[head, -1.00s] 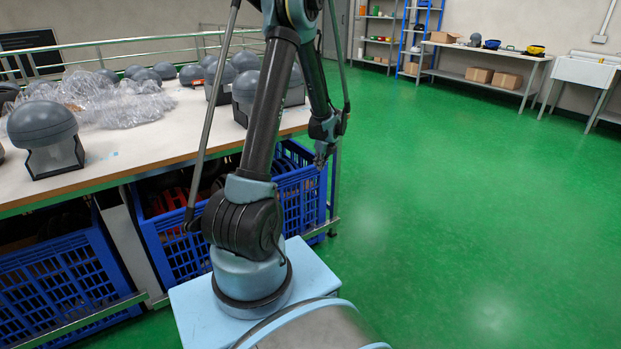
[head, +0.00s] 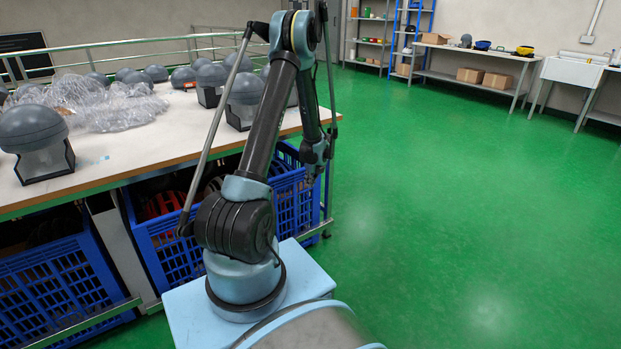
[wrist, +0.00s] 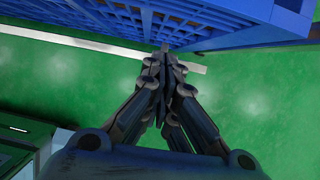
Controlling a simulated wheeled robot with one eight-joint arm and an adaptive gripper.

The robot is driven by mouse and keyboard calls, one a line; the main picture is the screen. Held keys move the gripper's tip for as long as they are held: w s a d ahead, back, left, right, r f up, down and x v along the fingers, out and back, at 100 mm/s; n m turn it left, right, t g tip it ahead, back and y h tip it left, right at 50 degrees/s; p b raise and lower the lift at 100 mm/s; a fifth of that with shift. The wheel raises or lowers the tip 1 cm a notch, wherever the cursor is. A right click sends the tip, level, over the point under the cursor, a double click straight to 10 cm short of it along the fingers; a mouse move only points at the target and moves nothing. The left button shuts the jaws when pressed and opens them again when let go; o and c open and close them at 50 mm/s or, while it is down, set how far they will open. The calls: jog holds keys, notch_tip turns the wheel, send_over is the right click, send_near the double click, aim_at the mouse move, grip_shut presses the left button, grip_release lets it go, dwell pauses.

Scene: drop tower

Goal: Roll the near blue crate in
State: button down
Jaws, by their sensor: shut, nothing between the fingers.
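Two blue crates sit on the low shelf under the white work table. One blue crate (head: 60,290) is at the lower left. The other blue crate (head: 298,205) is behind my arm, which hides part of its front. Dark and red items show inside it. My gripper (head: 310,178) hangs in front of the right end of that crate, but the head view does not show whether they touch. In the wrist view my gripper (wrist: 165,52) is shut and empty, with its fingertips near the lower edge of a blue crate (wrist: 215,18).
The work table (head: 100,178) holds several grey domed helmets (head: 35,140) and crumpled clear plastic (head: 110,105). A metal rail runs behind it. The green floor (head: 440,220) at the right is open. A bench with cardboard boxes (head: 485,78) and a sink stand far back.

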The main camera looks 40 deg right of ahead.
aim_at(300, 172)
jog(key=shift+w, duration=2)
jog(key=w, duration=0.4)
jog(key=shift+w+a, duration=0.1)
jog(key=shift+w, duration=0.05)
